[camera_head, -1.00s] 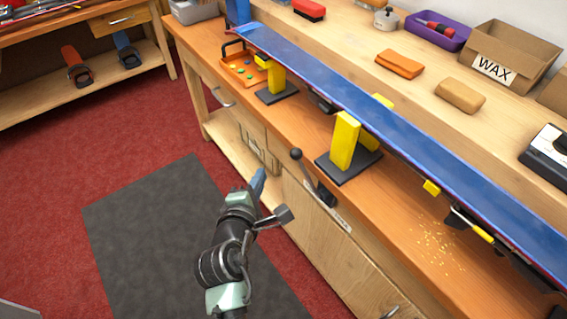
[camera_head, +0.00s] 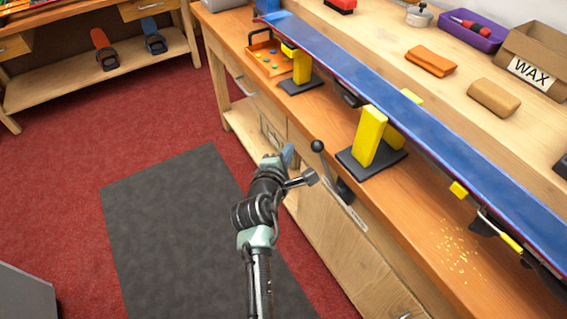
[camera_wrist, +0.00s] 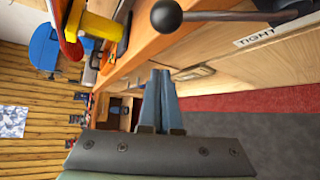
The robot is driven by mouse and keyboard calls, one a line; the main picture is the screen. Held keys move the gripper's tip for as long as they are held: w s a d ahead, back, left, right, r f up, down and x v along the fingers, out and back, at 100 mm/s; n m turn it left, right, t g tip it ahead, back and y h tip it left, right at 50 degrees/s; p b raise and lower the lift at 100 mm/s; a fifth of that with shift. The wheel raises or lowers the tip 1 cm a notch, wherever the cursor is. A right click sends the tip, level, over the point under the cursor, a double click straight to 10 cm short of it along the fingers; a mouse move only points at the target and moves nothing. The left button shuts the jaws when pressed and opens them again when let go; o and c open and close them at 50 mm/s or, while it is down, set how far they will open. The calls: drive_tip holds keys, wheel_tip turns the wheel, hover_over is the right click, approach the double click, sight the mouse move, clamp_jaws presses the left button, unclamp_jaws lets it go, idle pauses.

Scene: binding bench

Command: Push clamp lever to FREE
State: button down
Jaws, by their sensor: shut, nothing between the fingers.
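The clamp lever (camera_head: 325,165) is a dark rod with a black ball knob, mounted on the bench's front edge. In the head view it stands up, leaning toward the left. In the wrist view the lever (camera_wrist: 215,16) crosses the top right, its knob just above and right of my fingertips. My gripper (camera_head: 288,152) is shut and empty, to the left of the knob and apart from it; its blue fingers also show in the wrist view (camera_wrist: 161,85). A "TIGHT" label (camera_wrist: 268,36) is on the bench front; no FREE marking is readable.
A blue snowboard (camera_head: 420,125) rests on yellow supports (camera_head: 369,136) along the wooden bench (camera_head: 420,235). An orange tray (camera_head: 268,60) sits at the bench's far end. A wax box (camera_head: 535,62) stands at the back right.

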sight(328, 170)
drive_tip(key=shift+s+d+r+p, duration=0.1)
drive_tip(key=shift+d+r+p, duration=0.15)
drive_tip(key=shift+d, duration=0.35)
drive_tip(key=shift+w+d+r+p, duration=0.1)
drive_tip(key=shift+d+r+p, duration=0.15)
drive_tip(key=shift+d, duration=0.35)
drive_tip(key=shift+s+d+r+p, duration=0.15)
drive_tip(key=shift+d+p, duration=0.1)
drive_tip(key=shift+d, duration=0.35)
drive_tip(key=shift+s+d+r+b, duration=0.25)
drive_tip(key=shift+s+b, duration=0.05)
drive_tip(key=shift+b, duration=0.05)
